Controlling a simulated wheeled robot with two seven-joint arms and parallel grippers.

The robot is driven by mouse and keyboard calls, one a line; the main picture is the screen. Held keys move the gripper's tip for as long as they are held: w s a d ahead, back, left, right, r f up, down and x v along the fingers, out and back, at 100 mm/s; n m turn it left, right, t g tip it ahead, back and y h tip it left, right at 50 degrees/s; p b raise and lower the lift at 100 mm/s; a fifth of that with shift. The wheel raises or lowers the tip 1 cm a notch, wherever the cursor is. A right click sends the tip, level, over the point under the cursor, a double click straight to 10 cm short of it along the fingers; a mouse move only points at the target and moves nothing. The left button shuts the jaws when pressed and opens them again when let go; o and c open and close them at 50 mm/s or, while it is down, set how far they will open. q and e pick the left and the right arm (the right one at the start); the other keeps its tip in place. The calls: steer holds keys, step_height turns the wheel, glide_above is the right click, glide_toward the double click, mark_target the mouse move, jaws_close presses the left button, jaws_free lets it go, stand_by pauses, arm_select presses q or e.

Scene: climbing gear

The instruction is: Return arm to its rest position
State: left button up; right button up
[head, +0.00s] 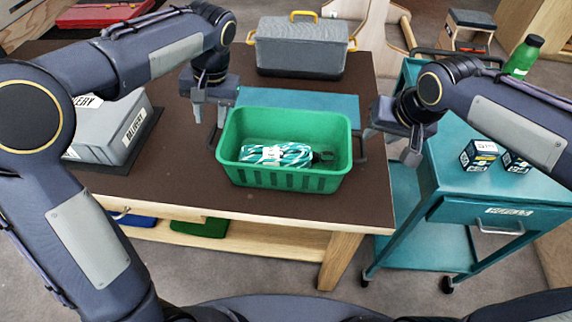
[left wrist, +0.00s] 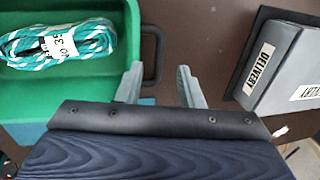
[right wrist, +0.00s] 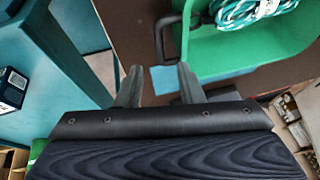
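My left gripper (head: 210,108) is open and empty, held above the table just left of the green basket (head: 240,172). Its two fingers (left wrist: 158,86) show apart in the left wrist view, with the basket's dark handle between them and no object gripped. My right gripper (head: 398,146) is open and empty, just right of the basket near the table's right edge. Its fingers (right wrist: 156,84) are also apart in the right wrist view. A bundled teal and white rope (head: 285,155) lies inside the basket; it also shows in the left wrist view (left wrist: 60,42).
A grey delivery box (head: 105,125) sits on the table's left side. A grey case with orange handles (head: 300,48) stands at the back. A teal cart (head: 455,180) at right holds small dark boxes (head: 478,155) and a green bottle (head: 523,57). Bare brown tabletop (head: 365,195) shows in front.

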stand_by(0.5)
